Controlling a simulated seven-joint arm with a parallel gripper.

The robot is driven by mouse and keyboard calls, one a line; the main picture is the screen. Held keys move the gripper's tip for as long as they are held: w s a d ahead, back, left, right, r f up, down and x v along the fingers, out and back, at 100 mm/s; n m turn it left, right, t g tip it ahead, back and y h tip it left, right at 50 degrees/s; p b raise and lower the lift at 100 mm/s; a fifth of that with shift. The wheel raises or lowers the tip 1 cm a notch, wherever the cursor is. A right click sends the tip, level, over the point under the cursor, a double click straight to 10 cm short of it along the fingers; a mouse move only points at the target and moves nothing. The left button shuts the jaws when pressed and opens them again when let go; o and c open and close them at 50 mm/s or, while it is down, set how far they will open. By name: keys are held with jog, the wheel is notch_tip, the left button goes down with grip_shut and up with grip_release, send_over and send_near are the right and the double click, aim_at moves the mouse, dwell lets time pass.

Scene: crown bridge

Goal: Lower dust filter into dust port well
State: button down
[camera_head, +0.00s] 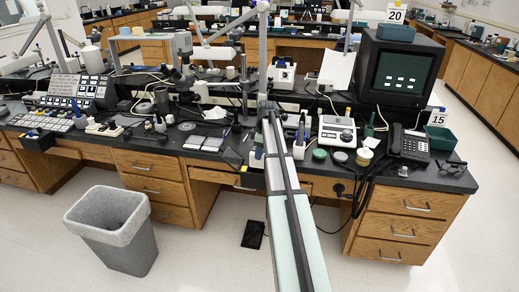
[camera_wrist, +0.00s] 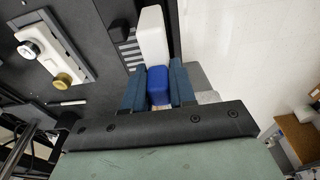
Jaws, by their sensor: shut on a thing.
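My gripper (camera_wrist: 157,72) shows in the wrist view with its two dark blue fingers on either side of a blue block. It is shut on this block, which I take to be the dust filter (camera_wrist: 158,86). A white block joins or lies just beyond its far end; I cannot tell which. Dark slats (camera_wrist: 128,52) beside the white part may belong to the dust port well. The well's opening is not clear in either view.
The dark bench (camera_head: 190,148) is crowded with tools and instruments. A phone (camera_head: 409,144) and a monitor (camera_head: 403,72) stand at right. A grey bin (camera_head: 112,228) stands on the floor at front left. In the wrist view, a white panel with two knobs (camera_wrist: 46,52) lies at left.

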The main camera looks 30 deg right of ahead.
aim_at(259, 164)
jog(key=shift+f, duration=1.85)
jog(key=shift+f, duration=1.65)
jog(key=c, duration=0.8)
grip_release()
jog(key=shift+c, duration=0.2)
jog(key=r, duration=0.4)
jog(key=s+d+r, duration=0.1)
jog(key=r, duration=0.8)
jog(key=shift+s+d+r, duration=0.2)
jog(key=shift+s+r, duration=0.05)
jog(key=shift+r, duration=0.1)
